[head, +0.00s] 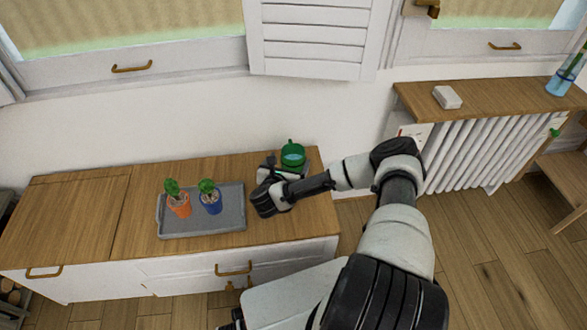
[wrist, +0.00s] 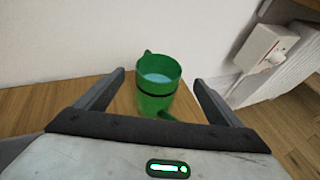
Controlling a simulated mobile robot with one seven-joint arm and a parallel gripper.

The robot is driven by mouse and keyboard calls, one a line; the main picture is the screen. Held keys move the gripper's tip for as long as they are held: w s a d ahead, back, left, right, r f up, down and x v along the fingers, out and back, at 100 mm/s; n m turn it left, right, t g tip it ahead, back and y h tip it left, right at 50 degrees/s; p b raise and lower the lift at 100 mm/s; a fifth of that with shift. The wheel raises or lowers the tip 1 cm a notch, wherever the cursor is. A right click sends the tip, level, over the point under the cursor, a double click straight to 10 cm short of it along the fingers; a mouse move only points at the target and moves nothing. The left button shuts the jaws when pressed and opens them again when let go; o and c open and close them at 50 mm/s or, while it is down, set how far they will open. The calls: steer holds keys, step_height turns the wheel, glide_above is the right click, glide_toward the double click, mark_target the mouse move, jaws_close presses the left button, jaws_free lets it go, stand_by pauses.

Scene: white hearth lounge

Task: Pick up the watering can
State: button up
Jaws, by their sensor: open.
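The green watering can (head: 292,154) stands upright near the back right of the wooden cabinet top, by the white wall. In the wrist view the watering can (wrist: 157,92) shows blue water inside, a dark band round its body and a green part sticking out low toward me. My gripper (wrist: 160,88) is open, with one finger on each side of the can in that picture. I cannot tell whether the fingers are level with it or short of it. In the head view my gripper (head: 272,172) is just in front of the can and hides its lower part.
A grey tray (head: 228,225) with an orange pot (head: 179,206) and a blue pot (head: 211,204), each with a plant, sits left of my gripper. A white wall box (wrist: 266,50) is at the right. The cabinet's left top (head: 75,220) is clear.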

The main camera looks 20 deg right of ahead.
mark_target(296, 148)
steer(key=b+x, duration=0.2)
steer(key=x, duration=0.5)
steer(key=shift+a, duration=0.1)
steer(key=shift+f, duration=0.1)
steer(key=c, duration=2)
steer(key=shift+c, duration=0.9)
